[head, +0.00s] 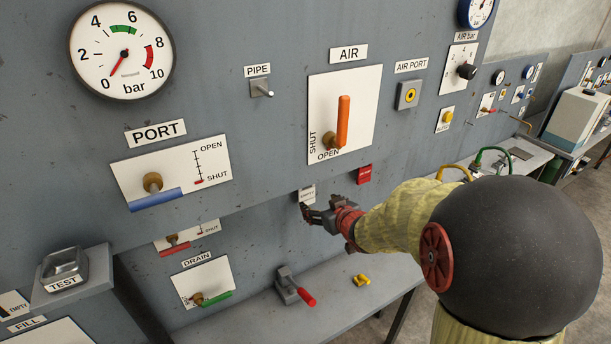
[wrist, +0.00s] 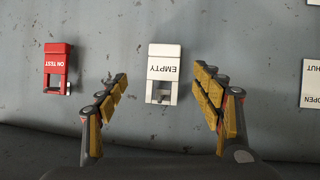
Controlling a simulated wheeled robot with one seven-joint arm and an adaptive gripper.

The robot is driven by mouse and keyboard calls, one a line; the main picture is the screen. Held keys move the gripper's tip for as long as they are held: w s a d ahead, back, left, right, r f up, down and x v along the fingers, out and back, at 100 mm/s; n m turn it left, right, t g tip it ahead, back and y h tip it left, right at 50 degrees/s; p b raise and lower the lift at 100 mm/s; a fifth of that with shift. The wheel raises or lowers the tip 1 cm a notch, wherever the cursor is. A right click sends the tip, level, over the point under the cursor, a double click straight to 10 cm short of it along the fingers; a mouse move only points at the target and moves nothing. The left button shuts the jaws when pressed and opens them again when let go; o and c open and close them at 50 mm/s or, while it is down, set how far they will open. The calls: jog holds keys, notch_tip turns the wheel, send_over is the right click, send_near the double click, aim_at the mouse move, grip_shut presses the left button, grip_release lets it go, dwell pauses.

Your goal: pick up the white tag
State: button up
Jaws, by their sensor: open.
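The white tag (wrist: 162,73) reads EMPTY and hangs on the grey panel. In the wrist view it shows upside down, beyond and between my fingers. In the head view the white tag (head: 307,193) is just above my gripper (head: 315,213), which partly hides its lower part. My gripper (wrist: 160,105) is open, with yellow-padded fingers on either side of the tag's line and nothing between them. The fingers look apart from the tag; the exact distance to the panel I cannot tell.
A red ON TEST tag (wrist: 58,68) hangs beside the white tag. The AIR valve with its orange lever (head: 343,121) is above. A bench (head: 335,275) below carries a red-handled clamp (head: 295,288) and a small yellow part (head: 361,280).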

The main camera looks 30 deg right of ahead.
aim_at(307, 194)
jog(key=shift+w+d+f+t+y+p, duration=0.1)
jog(key=shift+w+f+t+y+p, duration=0.25)
jog(key=shift+w+p, duration=0.75)
jog(key=shift+w+d+f+t+y+p, duration=0.1)
jog(key=shift+w+f+y+p, duration=0.35)
jog(key=shift+w, duration=1.25)
jog(key=shift+w+d+f+t+y+p, duration=0.1)
jog(key=shift+w+f+t+y+p, duration=0.15)
jog(key=shift+w+f+p, duration=0.8)
jog(key=shift+w+r+b, duration=0.3)
jog(key=shift+r, duration=0.15)
jog(key=shift+c, duration=0.4)
jog(key=c, duration=1.1)
jog(key=shift+r, duration=0.1)
